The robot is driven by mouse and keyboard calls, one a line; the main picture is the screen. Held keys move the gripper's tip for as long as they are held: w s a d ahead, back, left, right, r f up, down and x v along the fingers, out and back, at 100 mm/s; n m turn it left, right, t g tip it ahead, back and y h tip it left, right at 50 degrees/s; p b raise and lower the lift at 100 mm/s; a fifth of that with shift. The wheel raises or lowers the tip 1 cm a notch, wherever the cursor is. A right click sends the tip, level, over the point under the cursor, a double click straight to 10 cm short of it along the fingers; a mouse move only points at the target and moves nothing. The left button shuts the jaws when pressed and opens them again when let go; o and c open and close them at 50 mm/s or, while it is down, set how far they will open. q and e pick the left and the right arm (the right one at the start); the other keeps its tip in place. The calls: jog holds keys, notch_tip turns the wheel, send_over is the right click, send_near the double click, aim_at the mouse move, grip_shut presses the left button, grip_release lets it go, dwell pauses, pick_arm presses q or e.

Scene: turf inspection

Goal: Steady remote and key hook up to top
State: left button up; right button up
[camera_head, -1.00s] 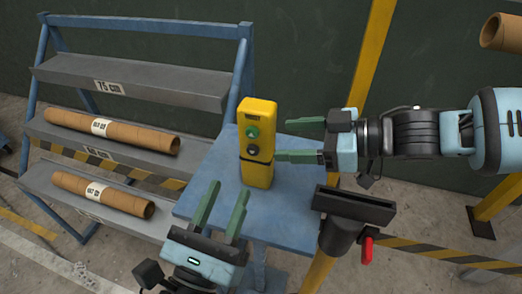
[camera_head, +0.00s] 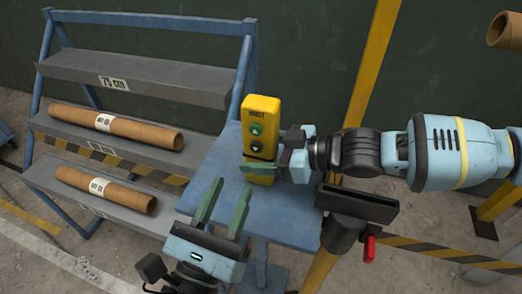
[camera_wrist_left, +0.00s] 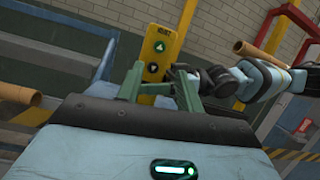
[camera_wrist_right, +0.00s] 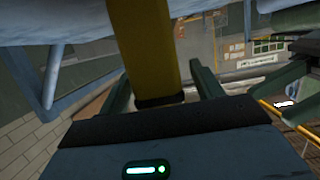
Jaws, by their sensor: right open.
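The yellow remote (camera_head: 260,111) stands upright over the blue table, with dark lettering at its top, a green button with an up mark (camera_head: 257,130) and a dark button (camera_head: 256,147) below it. Its face also shows in the left wrist view (camera_wrist_left: 156,46). My right gripper (camera_wrist_right: 162,85) is open around the remote's lower part; one finger crosses its front, the other is hidden behind it. In the right wrist view the remote (camera_wrist_right: 146,45) passes between the fingers. My left gripper (camera_head: 227,195) is open and empty, below and in front of the remote. No hook is visible.
The blue table (camera_head: 203,184) has bare room left of the remote. A rack (camera_head: 150,75) with cardboard tubes (camera_head: 117,130) stands at left. A black bracket (camera_head: 358,203) with a red lever (camera_head: 370,249) stands at front right. A yellow post (camera_head: 372,65) rises behind.

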jog(key=shift+c, duration=0.3)
jog(key=c, duration=1.2)
pick_arm(q)
grip_shut()
dwell(0.7)
